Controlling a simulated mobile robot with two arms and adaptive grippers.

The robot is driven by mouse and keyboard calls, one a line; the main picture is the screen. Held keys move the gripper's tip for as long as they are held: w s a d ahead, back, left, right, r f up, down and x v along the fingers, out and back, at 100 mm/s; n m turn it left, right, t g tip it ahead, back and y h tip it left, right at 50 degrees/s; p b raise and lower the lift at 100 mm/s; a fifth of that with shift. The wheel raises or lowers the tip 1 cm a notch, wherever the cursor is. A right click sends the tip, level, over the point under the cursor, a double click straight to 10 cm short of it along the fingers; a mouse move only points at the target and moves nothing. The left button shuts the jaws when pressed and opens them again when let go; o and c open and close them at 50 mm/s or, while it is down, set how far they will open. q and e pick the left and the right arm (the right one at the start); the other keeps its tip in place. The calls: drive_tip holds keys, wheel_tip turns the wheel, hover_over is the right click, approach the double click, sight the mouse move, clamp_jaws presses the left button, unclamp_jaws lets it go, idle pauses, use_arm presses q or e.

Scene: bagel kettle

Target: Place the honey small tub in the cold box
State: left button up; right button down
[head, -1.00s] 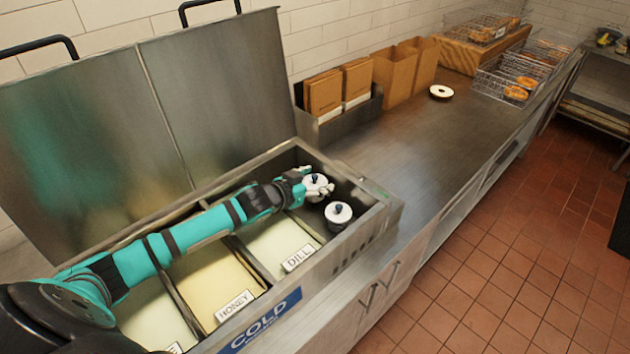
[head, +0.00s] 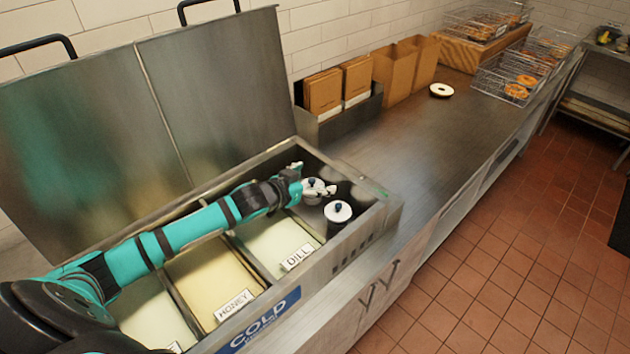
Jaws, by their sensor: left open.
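The cold box (head: 372,222) is a steel counter unit with its lid raised. Its right end compartment holds two small tubs with white lids and dark knobs. One small tub (head: 313,187) is at the back left of that compartment. The other small tub (head: 338,213) is nearer the front. I see no honey label on either, so I cannot tell which is the honey one. My left gripper (head: 316,178) is open around the back tub, with a finger on either side; contact is unclear. My right gripper is not in view.
Large HONEY (head: 205,278) and DILL (head: 275,245) bins fill the box to the left. The raised lid (head: 210,100) stands behind. A white ring-shaped item (head: 441,90) lies on the clear counter (head: 420,140); paper bags (head: 395,75) and wire baskets (head: 510,80) stand farther back.

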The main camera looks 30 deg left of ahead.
use_arm(q)
drive_tip(key=b+v, duration=0.1)
drive_tip(key=v, duration=0.5)
drive_tip(key=shift+s+r, duration=0.2)
drive_tip(key=shift+a, duration=0.1)
